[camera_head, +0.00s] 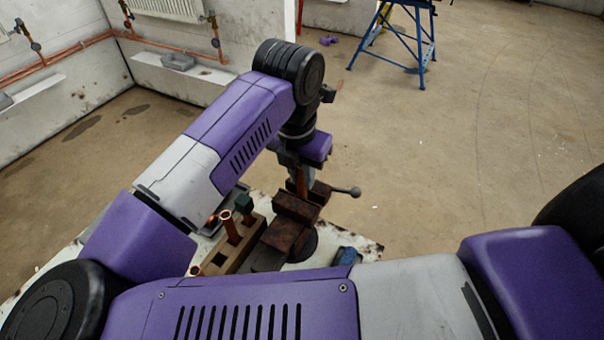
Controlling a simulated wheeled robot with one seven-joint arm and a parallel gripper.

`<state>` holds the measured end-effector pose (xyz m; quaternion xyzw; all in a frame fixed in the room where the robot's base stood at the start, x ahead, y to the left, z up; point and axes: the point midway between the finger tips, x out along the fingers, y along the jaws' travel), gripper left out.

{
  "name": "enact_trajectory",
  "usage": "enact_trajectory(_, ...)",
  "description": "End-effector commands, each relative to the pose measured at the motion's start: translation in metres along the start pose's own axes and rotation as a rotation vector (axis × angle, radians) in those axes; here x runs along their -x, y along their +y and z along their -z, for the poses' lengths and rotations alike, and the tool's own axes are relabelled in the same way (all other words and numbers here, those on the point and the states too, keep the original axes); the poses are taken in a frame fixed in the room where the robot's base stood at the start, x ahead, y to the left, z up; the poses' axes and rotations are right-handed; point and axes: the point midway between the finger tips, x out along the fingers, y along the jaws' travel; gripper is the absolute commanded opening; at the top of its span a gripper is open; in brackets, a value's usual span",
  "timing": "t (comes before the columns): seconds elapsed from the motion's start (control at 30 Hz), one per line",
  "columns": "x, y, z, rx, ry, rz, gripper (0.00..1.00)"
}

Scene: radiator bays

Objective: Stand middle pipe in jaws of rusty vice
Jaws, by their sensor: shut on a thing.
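My gripper (303,172) points down over the rusty vice (290,222) and is shut on a copper pipe (301,184). The held pipe looks about upright, close to the vice jaws. I cannot tell whether its lower end is between the jaws or in front of or behind them. A wooden rack (244,247) stands left of the vice. Another copper pipe (231,226) stands in it, and a dark square hole shows in its top. My arm hides part of the rack and bench.
The vice handle (345,190) sticks out right. A green object (243,203) is by the rack. A blue object (347,255) lies on the pale bench (369,248) at right. A blue trestle (415,40) stands far back. Open floor lies to the right.

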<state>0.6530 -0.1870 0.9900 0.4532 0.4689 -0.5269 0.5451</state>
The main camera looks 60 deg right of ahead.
Motion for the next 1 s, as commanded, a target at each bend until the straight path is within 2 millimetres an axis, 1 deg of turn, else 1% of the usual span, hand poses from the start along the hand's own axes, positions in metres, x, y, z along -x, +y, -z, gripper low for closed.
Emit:
enact_trajectory(0.27,-0.002,0.000,0.000,0.000,0.000,0.000,0.00)
enact_trajectory(0.8,-0.026,0.000,0.004,0.000,0.000,0.000,0.00)
enact_trajectory(1.0,-0.028,0.000,0.004,0.000,0.000,0.000,0.00)
